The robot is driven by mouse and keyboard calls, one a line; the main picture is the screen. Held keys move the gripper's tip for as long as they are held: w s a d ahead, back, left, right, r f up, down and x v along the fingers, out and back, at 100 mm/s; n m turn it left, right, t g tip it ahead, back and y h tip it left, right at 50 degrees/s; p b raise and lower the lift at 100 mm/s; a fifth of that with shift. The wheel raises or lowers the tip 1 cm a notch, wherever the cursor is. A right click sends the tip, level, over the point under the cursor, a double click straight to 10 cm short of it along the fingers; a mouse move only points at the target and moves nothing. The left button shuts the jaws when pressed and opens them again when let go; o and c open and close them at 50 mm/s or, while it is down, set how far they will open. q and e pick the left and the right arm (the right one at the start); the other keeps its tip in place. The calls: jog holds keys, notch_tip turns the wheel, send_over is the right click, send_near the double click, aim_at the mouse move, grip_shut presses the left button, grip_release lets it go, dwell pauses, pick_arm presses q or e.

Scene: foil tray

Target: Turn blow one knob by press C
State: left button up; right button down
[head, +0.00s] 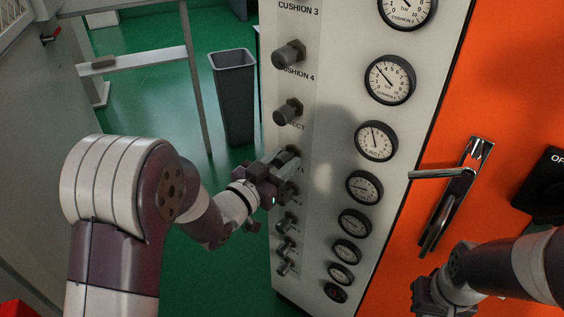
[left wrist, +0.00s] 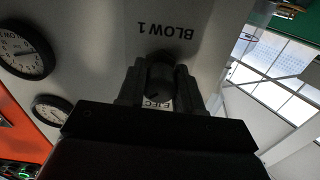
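A column of dark knobs runs down the pale control panel (head: 330,75) in the head view. My left gripper (head: 286,160) is at the knob below the "EJECT" label. In the left wrist view the two fingers (left wrist: 160,88) stand on both sides of this knob (left wrist: 160,70), with no clear gap. There the "BLOW 1" label (left wrist: 167,30) reads upside down above the knob, and part of an "EJECT" label shows between the fingers. In the head view the arm hides part of the knob and its label. My right gripper (head: 438,296) is low at the right, its fingers unclear.
Round gauges (head: 376,141) line the panel right of the knobs. An orange door (head: 480,90) with a metal handle (head: 452,190) is farther right. A grey bin (head: 234,95) stands on the green floor behind my left arm, near a pale table frame (head: 150,57).

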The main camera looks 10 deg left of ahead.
pick_arm(q)
jog(key=shift+f+m+b, duration=0.2)
jog(key=shift+m+b, duration=0.3)
jog(key=shift+b, duration=0.1)
jog(key=shift+m, duration=0.4)
jog(key=shift+r, duration=0.15)
jog(key=o, duration=1)
jog(key=shift+s+a, duration=0.1)
jog(key=p+v, duration=0.2)
jog(key=v, duration=1)
jog(key=shift+s, duration=0.2)
